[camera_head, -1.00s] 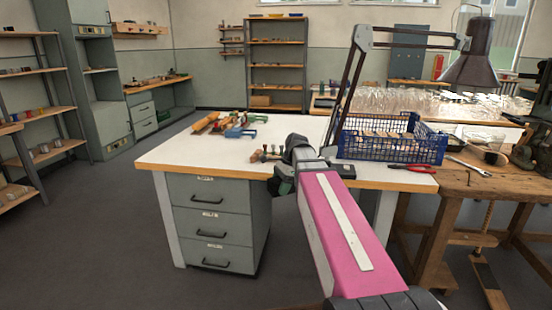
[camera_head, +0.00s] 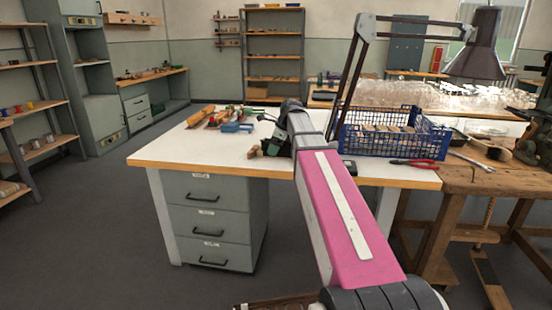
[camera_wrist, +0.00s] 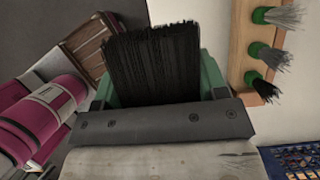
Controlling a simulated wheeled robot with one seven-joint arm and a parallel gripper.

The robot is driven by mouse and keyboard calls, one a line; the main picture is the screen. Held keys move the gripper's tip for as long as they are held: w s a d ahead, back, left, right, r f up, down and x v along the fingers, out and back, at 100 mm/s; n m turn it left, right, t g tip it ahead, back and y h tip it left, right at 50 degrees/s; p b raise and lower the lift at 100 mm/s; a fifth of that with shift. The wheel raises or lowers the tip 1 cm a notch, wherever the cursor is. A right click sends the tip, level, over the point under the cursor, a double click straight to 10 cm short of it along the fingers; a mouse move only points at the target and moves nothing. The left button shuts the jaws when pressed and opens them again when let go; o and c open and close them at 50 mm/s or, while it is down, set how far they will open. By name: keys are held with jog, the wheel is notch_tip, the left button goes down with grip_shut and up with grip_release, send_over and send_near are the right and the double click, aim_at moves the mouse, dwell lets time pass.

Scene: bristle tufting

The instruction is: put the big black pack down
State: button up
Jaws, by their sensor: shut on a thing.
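The big black pack (camera_wrist: 152,62), a thick block of dark bristles, fills the middle of the wrist view. My gripper (camera_wrist: 158,88) is shut on it, with a green finger at each side. The bristles point away from the wrist, and their far ends are free. In the head view my gripper (camera_head: 278,136) is over the front part of the white workbench (camera_head: 190,148). The pack cannot be made out clearly there. Whether it touches the bench top cannot be told.
A wooden strip with green-based grey tufts (camera_wrist: 256,50) lies beside the pack, at right in the wrist view. A blue crate (camera_head: 395,143) and red pliers (camera_head: 412,163) lie to the right. Tools (camera_head: 215,118) lie at the back left. A slatted wooden box (camera_wrist: 92,45) is low down.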

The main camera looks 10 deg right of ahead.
send_over(273, 164)
jog(key=d, duration=0.1)
notch_tip(273, 164, down, 3)
jog(key=shift+s+d+r, duration=0.1)
jog(key=shift+d+r, duration=0.05)
jog(key=shift+f, duration=2.05)
jog(key=shift+f, duration=0.1)
jog(key=o, duration=0.8)
